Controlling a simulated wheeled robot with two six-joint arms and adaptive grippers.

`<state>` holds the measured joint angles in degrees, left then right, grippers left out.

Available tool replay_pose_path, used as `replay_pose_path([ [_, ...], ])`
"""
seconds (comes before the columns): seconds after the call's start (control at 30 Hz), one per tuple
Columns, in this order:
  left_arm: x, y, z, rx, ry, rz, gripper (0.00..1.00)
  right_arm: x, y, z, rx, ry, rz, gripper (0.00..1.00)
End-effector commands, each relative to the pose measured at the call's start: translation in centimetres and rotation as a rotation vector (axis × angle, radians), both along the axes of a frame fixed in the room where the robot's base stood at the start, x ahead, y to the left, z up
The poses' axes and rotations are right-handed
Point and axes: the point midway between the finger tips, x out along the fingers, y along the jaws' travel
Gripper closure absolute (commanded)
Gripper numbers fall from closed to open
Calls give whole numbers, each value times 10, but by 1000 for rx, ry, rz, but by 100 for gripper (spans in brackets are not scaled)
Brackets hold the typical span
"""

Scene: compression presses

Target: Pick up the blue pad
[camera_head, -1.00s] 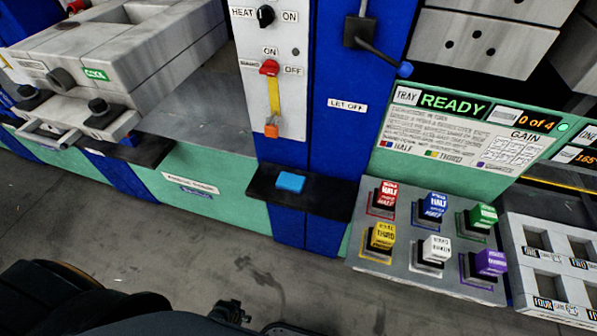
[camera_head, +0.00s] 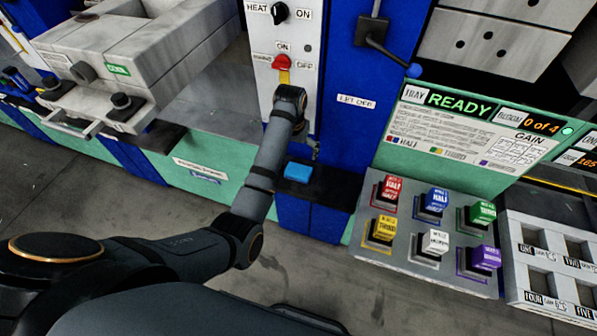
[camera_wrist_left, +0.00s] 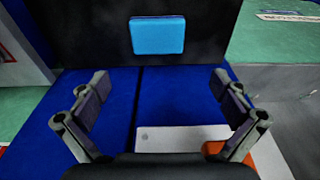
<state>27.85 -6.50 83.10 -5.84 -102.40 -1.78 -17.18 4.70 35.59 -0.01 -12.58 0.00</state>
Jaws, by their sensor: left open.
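The blue pad (camera_head: 298,172) lies flat on a small black ledge (camera_head: 336,191) at the front of the blue column. In the left wrist view the pad (camera_wrist_left: 158,36) is a light blue rectangle on the black ledge (camera_wrist_left: 85,35), near the top of the picture. My left gripper (camera_head: 314,147) is above the ledge, close to the column's face, and shows small in the head view. In the wrist view its fingers (camera_wrist_left: 160,82) are spread and empty, with the pad beyond the gap, apart from them. My right gripper is not in view.
A white switch panel (camera_head: 312,60) with a red knob (camera_head: 282,62) is beside my left wrist. Right of the ledge stands a button panel (camera_head: 400,258) with several coloured buttons, below a READY display (camera_head: 460,104). A grey press (camera_head: 140,60) is at left.

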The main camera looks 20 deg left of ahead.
Motion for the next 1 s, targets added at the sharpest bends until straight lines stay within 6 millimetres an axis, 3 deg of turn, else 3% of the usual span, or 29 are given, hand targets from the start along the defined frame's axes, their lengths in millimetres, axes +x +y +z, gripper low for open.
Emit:
replay_pose_path([
  [0.33, 5, 0, -46, 1, 3, 0, 0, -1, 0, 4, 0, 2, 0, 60],
  [0.57, 6, -1, -56, 1, 2, 1, 0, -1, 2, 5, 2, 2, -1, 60],
  [0.8, 5, -5, -95, 1, 3, 0, 0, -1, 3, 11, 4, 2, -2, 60],
  [1.0, 7, -5, -106, 1, -1, 1, 0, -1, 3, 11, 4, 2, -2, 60],
])
